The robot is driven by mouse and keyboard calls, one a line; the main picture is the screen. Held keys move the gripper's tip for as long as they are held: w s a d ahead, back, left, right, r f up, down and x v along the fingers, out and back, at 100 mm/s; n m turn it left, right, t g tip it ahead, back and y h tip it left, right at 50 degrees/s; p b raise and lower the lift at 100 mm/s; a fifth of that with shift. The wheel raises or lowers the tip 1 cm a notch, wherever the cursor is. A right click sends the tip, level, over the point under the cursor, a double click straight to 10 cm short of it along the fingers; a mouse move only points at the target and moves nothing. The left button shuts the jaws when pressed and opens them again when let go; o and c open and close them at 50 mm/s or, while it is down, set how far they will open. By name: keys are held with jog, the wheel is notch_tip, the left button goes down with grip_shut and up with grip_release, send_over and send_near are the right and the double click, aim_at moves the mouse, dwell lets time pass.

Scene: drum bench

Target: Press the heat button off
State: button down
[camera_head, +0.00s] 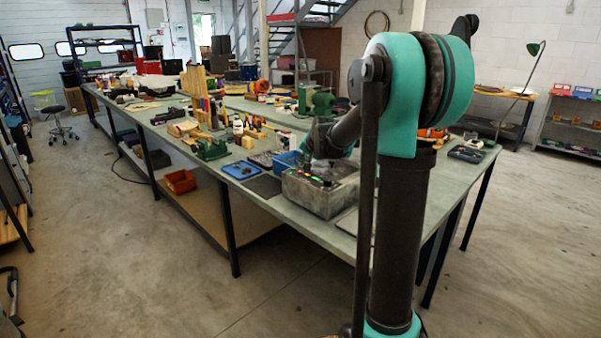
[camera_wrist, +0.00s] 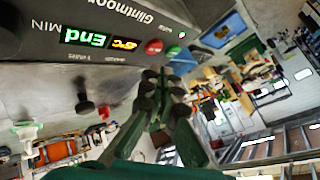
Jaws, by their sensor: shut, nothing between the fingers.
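A grey metal box (camera_head: 318,200) stands on the bench in the head view, with a small lit display on top. In the wrist view its control panel (camera_wrist: 115,18) appears upside down, with green characters reading "End" (camera_wrist: 86,39) and orange characters beside them. A red button (camera_wrist: 154,47) and a green button (camera_wrist: 172,51) sit beside the display. The small labels are too blurred to tell which one is heat. My gripper (camera_wrist: 160,75) is shut and empty, its tips close to the red and green buttons. I cannot tell whether they touch.
Tools and a green vise (camera_head: 212,150) stand farther left. Floor in front of the bench is clear.

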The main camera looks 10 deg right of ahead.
jog(key=shift+r, duration=2.2)
